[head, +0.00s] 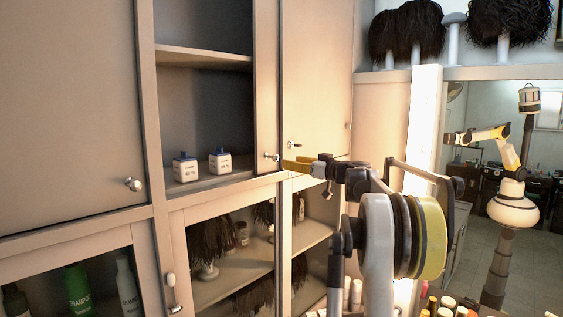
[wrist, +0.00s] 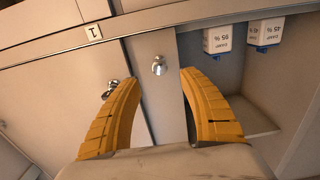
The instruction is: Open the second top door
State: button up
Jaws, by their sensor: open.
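The upper cabinet has a closed left door (head: 70,100) with a round knob (head: 133,184). Right of it is an uncovered compartment (head: 203,95). A narrow door panel (head: 266,80) with a metal knob (head: 270,157) stands at its right edge, beside the right-hand upper door (head: 315,70). I cannot tell whether this panel is slid or swung. My gripper (head: 285,165) is open and empty at this knob. In the wrist view, which is upside down, the knob (wrist: 158,65) sits between the yellow fingertips (wrist: 158,75), not clearly touched.
Two small white bottles (head: 185,167) (head: 220,161) with blue caps stand in the compartment. Glass lower doors show wigs and shampoo bottles (head: 78,290). Another metal handle (wrist: 110,88) is close to one finger. A mirror (head: 510,190) is at the right.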

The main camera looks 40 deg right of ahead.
jog(key=shift+s, duration=1.55)
jog(key=w+a+f+g+y+b, duration=0.1)
jog(key=a+f+g+b, duration=0.1)
jog(key=a+f+b, duration=0.75)
jog(key=w+a+f+g+y+b, duration=0.1)
jog(key=a+f+g+y+b, duration=0.15)
jog(key=a+f, duration=0.85)
jog(key=s+a+f+g+b, duration=0.25)
jog(key=a+f+b, duration=0.2)
jog(key=a, duration=0.45)
jog(key=s+a+f+g+b, duration=0.1)
jog(key=s+a+f+b, duration=0.4)
jog(key=a, duration=0.5)
jog(key=s+a+f+g+h+b, duration=0.1)
jog(key=s+a+f+b, duration=0.3)
jog(key=f, duration=0.8)
jog(key=s+a+f+g+h+b, duration=0.1)
jog(key=s+a+f+b, duration=0.4)
jog(key=s+f+b, duration=0.3)
jog(key=s+a+f+h+b, duration=0.2)
jog(key=s+a+f+b, duration=0.2)
jog(key=s+f, duration=0.6)
notch_tip(320, 180, down, 7)
jog(key=shift+a+f+g+b, duration=0.1)
jog(key=shift+a+g+b, duration=0.3)
jog(key=shift+b, duration=0.55)
